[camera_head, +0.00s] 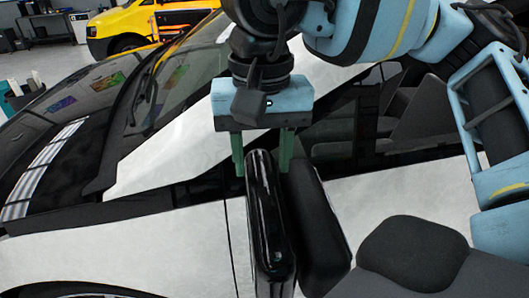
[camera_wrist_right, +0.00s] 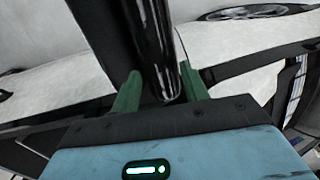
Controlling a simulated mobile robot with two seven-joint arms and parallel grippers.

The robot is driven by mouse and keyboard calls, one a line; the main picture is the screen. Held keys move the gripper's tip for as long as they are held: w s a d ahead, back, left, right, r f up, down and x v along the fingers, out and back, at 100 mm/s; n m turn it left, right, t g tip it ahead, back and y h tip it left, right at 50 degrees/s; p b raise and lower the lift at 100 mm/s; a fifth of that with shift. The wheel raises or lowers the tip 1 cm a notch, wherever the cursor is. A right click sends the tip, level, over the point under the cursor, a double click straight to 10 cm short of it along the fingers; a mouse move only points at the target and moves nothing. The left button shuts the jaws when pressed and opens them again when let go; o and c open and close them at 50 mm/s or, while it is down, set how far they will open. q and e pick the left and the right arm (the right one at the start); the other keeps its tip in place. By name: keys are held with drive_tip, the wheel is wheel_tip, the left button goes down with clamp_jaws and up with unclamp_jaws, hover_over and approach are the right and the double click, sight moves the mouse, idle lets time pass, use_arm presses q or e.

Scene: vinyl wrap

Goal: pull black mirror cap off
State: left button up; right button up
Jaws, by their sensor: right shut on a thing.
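The black mirror cap (camera_head: 268,215) is a glossy, tall rounded shell on the car's side mirror, low in the middle of the head view. My left gripper is not in view.
The white and black car (camera_head: 120,240) fills most of the head view, with its window and door beside the mirror. A yellow vehicle (camera_head: 125,25) stands far behind at the upper left. A dark rounded shape (camera_head: 412,255) sits at the bottom right.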

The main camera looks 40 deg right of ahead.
drive_tip(key=shift+w+a, duration=0.15)
drive_tip(key=shift+a, duration=0.1)
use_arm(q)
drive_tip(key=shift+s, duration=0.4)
use_arm(e)
drive_tip(key=shift+a, duration=0.1)
drive_tip(key=shift+w+a, duration=0.35)
drive_tip(key=shift+a, duration=0.1)
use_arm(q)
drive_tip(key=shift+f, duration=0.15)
use_arm(e)
drive_tip(key=shift+w+a, duration=0.5)
drive_tip(key=shift+a, duration=0.35)
drive_tip(key=shift+w+a, duration=0.55)
drive_tip(key=shift+a, duration=0.25)
drive_tip(key=shift+w+a, duration=0.5)
drive_tip(key=shift+a, duration=0.35)
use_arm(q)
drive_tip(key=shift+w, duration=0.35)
